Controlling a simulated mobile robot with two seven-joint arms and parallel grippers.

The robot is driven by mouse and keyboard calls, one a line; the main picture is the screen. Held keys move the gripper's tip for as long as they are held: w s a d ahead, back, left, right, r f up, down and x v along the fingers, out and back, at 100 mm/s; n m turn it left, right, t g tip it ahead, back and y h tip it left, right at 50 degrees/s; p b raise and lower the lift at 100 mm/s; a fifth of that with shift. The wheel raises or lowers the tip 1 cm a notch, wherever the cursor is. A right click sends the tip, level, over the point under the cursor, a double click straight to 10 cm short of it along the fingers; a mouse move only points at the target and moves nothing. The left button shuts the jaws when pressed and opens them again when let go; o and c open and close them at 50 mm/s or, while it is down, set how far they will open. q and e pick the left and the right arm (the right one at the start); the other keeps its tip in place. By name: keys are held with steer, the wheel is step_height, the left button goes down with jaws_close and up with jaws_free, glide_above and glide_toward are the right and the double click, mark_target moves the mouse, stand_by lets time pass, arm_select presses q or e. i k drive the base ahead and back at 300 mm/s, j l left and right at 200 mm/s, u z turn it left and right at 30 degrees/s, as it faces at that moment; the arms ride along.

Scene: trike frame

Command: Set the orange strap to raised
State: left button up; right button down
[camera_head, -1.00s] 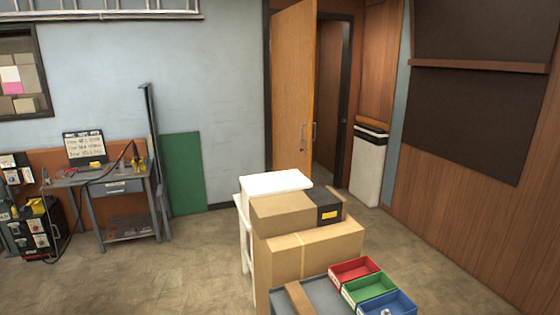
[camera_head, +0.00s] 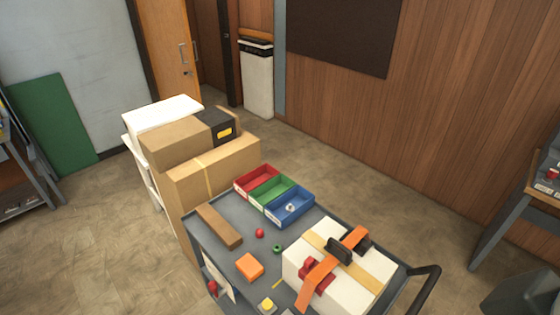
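The orange strap (camera_head: 318,282) lies across the top of a white box (camera_head: 295,262) on the right part of a grey cart (camera_head: 205,228). A black piece (camera_head: 339,250) sits on the strap near its upper end, and a red piece (camera_head: 308,268) sits beside it on the box. A tan band also crosses the box top. I cannot tell whether any part of the strap stands up from the box. Neither of my grippers shows in the head view.
Red, green and blue bins (camera_head: 290,205) sit at the cart's back edge. A brown bar (camera_head: 219,226), an orange block (camera_head: 249,267) and small parts lie on the cart. Stacked cartons (camera_head: 215,170) stand behind it. A workbench (camera_head: 540,190) is at far right.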

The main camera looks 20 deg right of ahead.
mark_target(342, 253)
steer(key=z, duration=1.1)
